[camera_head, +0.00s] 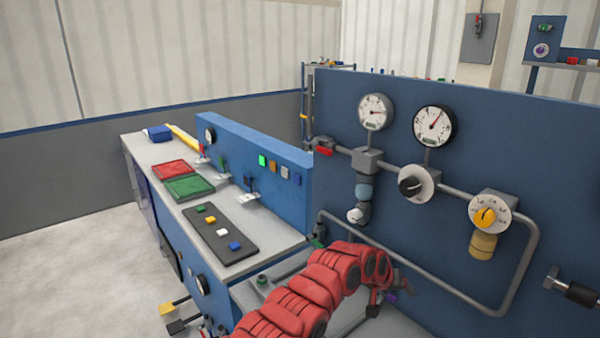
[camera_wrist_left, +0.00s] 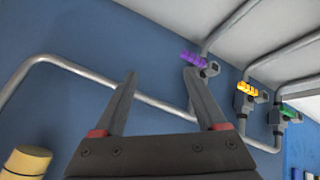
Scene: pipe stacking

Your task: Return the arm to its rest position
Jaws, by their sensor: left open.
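My left arm (camera_head: 310,290), red and segmented, reaches in from the bottom of the head view towards the blue pipe panel (camera_head: 440,165). My left gripper (camera_head: 384,292) is at its far end, low in front of the panel, and is small and partly hidden there. In the left wrist view the left gripper (camera_wrist_left: 160,74) has its two dark fingers spread, with nothing between them but the blue panel and a grey pipe. A purple-handled valve (camera_wrist_left: 194,61) appears close beside the right fingertip; I cannot tell whether they touch. My right gripper is not in view.
Yellow (camera_wrist_left: 247,88) and green (camera_wrist_left: 290,113) valves stand on pipes beyond the purple one. The panel carries gauges (camera_head: 434,124), a yellow dial (camera_head: 486,215) and a bent pipe (camera_head: 525,255). A workbench with red (camera_head: 171,170) and green (camera_head: 188,187) trays stands left.

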